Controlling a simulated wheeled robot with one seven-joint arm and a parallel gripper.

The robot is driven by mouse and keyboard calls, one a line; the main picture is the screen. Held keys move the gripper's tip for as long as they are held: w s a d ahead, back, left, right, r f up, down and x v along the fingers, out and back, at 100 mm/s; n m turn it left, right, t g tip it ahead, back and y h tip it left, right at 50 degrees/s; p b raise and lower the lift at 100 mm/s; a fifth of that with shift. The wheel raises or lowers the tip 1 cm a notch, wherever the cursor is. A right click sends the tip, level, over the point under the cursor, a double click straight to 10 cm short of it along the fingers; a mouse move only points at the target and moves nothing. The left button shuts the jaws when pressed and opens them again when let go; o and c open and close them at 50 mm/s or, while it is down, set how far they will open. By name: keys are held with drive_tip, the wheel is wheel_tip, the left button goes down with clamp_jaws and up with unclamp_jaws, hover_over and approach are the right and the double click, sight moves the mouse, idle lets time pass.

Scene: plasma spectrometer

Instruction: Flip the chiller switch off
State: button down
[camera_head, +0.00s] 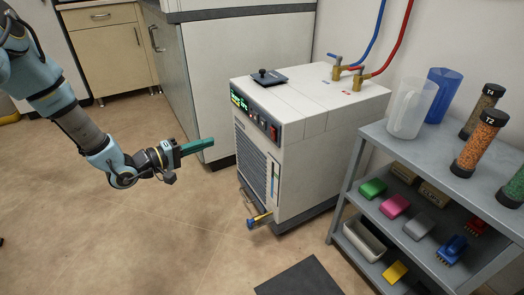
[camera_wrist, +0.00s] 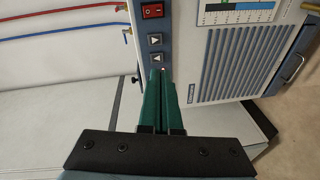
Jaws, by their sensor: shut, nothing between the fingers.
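The chiller (camera_head: 300,135) is a white box with a dark front panel that has a green-lit display, buttons and a red switch (camera_head: 274,132). In the wrist view the red rocker switch (camera_wrist: 152,10) sits at the top of the blue-grey panel, beyond two arrow buttons (camera_wrist: 155,48). I cannot tell its on or off position. My gripper (camera_head: 212,141) has green fingers, shut and empty, and is in front of the chiller at about panel height, apart from it in the head view. In the wrist view the fingertips (camera_wrist: 161,72) point toward the panel below the arrow buttons.
Blue and red hoses (camera_head: 385,55) join brass valves on the chiller's top. A brass-coloured tap (camera_head: 260,218) sticks out low at the front. A grey shelf (camera_head: 400,148) with jugs, jars and brushes stands at right.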

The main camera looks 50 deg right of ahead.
sight(272, 132)
drive_tip(key=s+g, duration=0.1)
drive_tip(key=s+f+g+h+b, duration=0.1)
drive_tip(key=s, duration=0.1)
drive_tip(key=s+d+f+g, duration=0.1)
drive_tip(key=s, duration=0.1)
drive_tip(key=shift+s+h, duration=0.1)
drive_tip(key=shift+h, duration=0.2)
drive_tip(key=b+x, duration=0.1)
drive_tip(key=x, duration=1.3)
drive_tip(key=shift+b, duration=0.35)
